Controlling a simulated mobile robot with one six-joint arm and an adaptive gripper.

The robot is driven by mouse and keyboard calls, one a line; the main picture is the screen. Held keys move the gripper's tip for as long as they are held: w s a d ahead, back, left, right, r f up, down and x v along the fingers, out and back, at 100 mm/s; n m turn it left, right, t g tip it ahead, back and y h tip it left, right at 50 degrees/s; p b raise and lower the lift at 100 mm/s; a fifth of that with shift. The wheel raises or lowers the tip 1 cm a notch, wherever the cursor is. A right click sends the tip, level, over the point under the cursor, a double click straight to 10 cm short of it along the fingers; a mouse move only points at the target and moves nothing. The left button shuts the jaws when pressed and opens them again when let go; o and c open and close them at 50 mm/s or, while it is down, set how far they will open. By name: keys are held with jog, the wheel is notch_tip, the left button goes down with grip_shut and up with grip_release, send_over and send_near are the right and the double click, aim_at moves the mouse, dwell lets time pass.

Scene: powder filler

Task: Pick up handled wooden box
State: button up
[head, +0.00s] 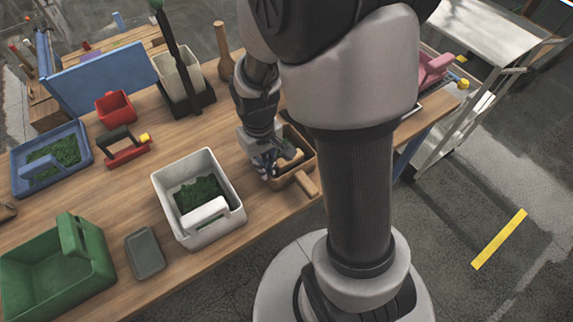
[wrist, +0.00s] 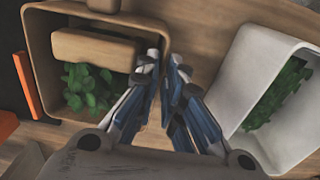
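The handled wooden box (head: 302,174) stands on the wooden table in the head view, partly hidden by my arm. It has a light wood body, a block-shaped handle and a smaller block sticking out at its front. The wrist view shows the box (wrist: 43,45) at the left, with its handle block (wrist: 92,49) and green leafy contents inside. My gripper (head: 266,168) is at the box's left side. In the wrist view the gripper (wrist: 164,62) has one finger inside the box and one outside. The fingertips are close together, with the side wall between them.
A white bin (head: 168,195) with green contents stands just left of the box, close to the outer finger. A grey tray (head: 145,252), green bin (head: 100,268), blue tray (head: 22,182) and red handled thing (head: 128,156) are further left. Some bare table lies between them.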

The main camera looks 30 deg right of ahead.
notch_tip(320, 180, down, 2)
jog(key=shift+f, duration=0.25)
jog(key=shift+r, duration=0.1)
jog(key=shift+c, duration=0.4)
grip_shut()
